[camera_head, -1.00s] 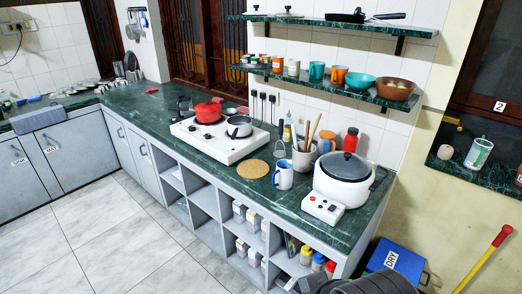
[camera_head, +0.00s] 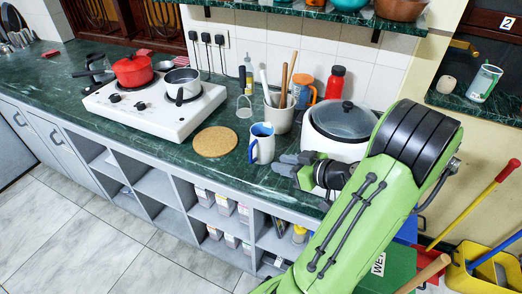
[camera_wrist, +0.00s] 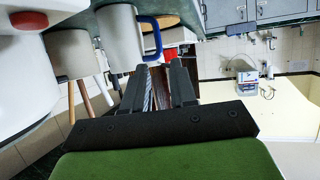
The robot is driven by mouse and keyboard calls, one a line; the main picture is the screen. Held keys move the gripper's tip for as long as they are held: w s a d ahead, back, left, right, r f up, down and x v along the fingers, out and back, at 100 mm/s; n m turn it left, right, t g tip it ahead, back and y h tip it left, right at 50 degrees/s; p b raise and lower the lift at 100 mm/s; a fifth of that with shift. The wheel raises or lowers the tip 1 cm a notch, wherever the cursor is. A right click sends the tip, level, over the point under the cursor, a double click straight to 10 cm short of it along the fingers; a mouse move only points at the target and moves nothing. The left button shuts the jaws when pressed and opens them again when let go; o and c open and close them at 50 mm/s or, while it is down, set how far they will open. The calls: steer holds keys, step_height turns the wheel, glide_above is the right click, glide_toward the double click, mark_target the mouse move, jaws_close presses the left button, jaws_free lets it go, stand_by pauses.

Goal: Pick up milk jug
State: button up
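The milk jug, a white jug with a blue handle and blue inside (camera_head: 263,150), stands upright on the green counter's front part. In the wrist view the jug (camera_wrist: 118,38) shows at the top left with its handle just beyond the fingertips; that view is turned over. My gripper (camera_head: 283,164) is low beside the jug's right side in the head view, at the counter's front edge. In the wrist view my gripper (camera_wrist: 157,68) has its two dark fingers apart with nothing held between them. Whether a fingertip touches the jug cannot be told.
A white cooker (camera_head: 335,140) stands close on the right, partly behind my arm. A utensil holder (camera_head: 280,114) is behind the jug. A round cork mat (camera_head: 214,141) lies to the left, then the stove (camera_head: 150,108). Shelves (camera_head: 290,18) hang above.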

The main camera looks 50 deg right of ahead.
mark_target(259, 147)
steer(key=x, duration=0.7)
steer(key=b+x, duration=0.1)
steer(key=x, duration=0.7)
steer(key=shift+w+d, duration=0.2)
steer(key=shift+w, duration=0.15)
jaws_close()
